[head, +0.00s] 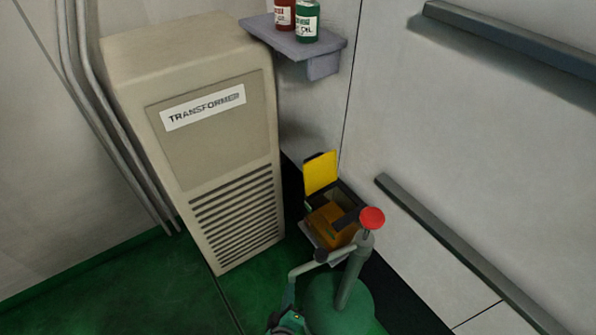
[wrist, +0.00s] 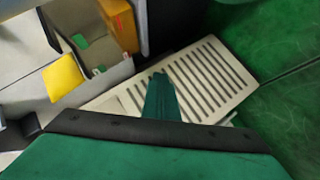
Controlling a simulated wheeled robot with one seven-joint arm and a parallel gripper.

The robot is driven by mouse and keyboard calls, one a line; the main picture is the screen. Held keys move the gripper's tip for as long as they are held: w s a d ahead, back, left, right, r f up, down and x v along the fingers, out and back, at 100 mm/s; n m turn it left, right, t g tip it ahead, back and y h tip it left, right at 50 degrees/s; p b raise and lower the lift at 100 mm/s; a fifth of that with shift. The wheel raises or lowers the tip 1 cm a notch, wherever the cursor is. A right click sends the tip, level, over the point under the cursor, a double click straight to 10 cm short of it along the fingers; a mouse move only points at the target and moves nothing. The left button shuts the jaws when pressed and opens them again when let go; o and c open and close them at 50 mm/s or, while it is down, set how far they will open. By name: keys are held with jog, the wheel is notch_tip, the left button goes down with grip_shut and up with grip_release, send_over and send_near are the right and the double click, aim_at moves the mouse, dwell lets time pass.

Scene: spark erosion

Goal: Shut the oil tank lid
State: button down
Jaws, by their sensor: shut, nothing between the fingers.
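The oil tank (head: 350,193) is a small dark box low on the floor, between the cabinet and the right wall. Its yellow lid (head: 320,172) stands up, open, at the far left side. An orange block (head: 325,216) shows at the tank's front. In the wrist view, the yellow lid (wrist: 63,77) is at left and the orange block (wrist: 118,22) at top. My gripper (wrist: 160,76) shows there as a teal finger shape, shut and empty, in front of the cabinet's slats and apart from the lid.
A beige transformer cabinet (head: 190,140) stands left of the tank; its slats (wrist: 203,75) fill the wrist view's middle. A shelf (head: 290,42) with red and green bottles hangs above. Dark rails run along the right wall. Green floor (head: 130,285) is free at lower left.

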aim_at(317, 170)
jog(key=w+a+r+n+h, duration=0.2)
jog(key=w, duration=0.9)
jog(key=w+a+r+n+h, duration=0.15)
jog(key=w+r+h, duration=0.25)
jog(key=w+r, duration=0.55)
jog(key=w+a+r+n+h, duration=0.1)
jog(key=w+a+r+h, duration=0.2)
jog(key=w+r, duration=0.65)
jog(key=r+x, duration=0.1)
jog(key=x, duration=0.7)
jog(key=shift+m, duration=0.25)
jog(key=s+d+r, duration=0.2)
jog(key=d, duration=0.1)
jog(key=shift+s, duration=0.3)
jog(key=shift+d, duration=0.1)
